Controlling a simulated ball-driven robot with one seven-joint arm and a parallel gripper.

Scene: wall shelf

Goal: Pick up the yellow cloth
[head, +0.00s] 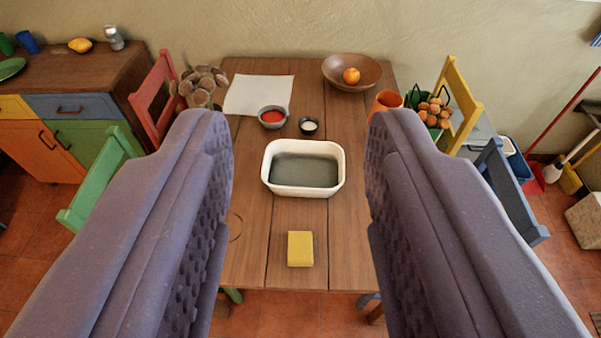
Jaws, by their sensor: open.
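The yellow cloth (300,249) is a small folded rectangle. It lies flat near the front edge of the wooden table (252,215), a little right of the picture's middle line. My gripper (300,120) shows as two large purple-grey fingers, wide apart on the left and right, with nothing between them in grip. The cloth shows in the gap between the fingers, lower down in the picture. The fingers hide the left and right parts of the table.
A white basin (303,191) with grey water stands behind the cloth. Small bowls (273,117), paper (258,94) and a wooden bowl (336,74) with an orange are farther back. Chairs (155,98) stand at both sides. The wood around the cloth is clear.

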